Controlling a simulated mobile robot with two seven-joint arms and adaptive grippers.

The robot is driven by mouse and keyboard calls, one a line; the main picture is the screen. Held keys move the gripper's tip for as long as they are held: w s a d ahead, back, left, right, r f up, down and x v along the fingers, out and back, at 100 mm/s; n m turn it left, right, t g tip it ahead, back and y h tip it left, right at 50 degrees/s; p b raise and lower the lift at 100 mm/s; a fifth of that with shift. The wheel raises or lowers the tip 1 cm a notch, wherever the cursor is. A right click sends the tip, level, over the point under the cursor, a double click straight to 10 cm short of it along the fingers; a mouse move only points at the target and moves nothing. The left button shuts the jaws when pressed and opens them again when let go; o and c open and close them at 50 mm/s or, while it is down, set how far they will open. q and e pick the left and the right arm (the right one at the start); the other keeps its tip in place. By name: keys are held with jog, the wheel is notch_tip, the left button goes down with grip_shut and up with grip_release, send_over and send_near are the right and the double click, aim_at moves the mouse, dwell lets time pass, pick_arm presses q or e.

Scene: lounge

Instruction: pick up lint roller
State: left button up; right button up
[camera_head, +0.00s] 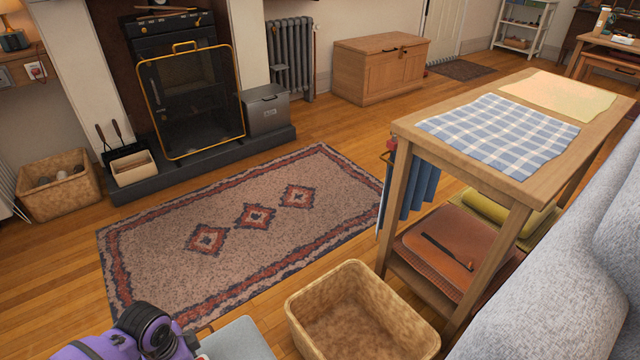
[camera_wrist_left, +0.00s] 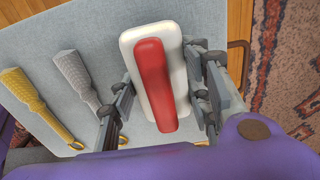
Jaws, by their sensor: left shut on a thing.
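In the left wrist view, my left gripper (camera_wrist_left: 162,92) has its fingers on both sides of a white rounded block with a red handle-like top (camera_wrist_left: 152,80). It is shut on this red-and-white object, just over a light grey flat surface (camera_wrist_left: 70,30). I cannot tell for sure that it is the lint roller, or whether it is clear of the surface. In the head view my purple left arm (camera_head: 125,340) enters at the bottom left, and the held object is not visible there. My right gripper is not in view.
Two brush-like things, one yellowish (camera_wrist_left: 25,90) and one grey (camera_wrist_left: 78,78), lie left of the held object. In the head view an empty wicker basket (camera_head: 360,312) stands near a wooden table (camera_head: 455,165). A patterned rug (camera_head: 245,225) lies clear beyond.

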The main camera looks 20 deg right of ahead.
pick_arm(q)
jog(key=s+d+r+p, duration=0.4)
jog(key=s+r+p, duration=0.4)
jog(key=s+r, duration=0.4)
jog(key=shift+s+d, duration=0.15)
jog(key=shift+s, duration=0.5)
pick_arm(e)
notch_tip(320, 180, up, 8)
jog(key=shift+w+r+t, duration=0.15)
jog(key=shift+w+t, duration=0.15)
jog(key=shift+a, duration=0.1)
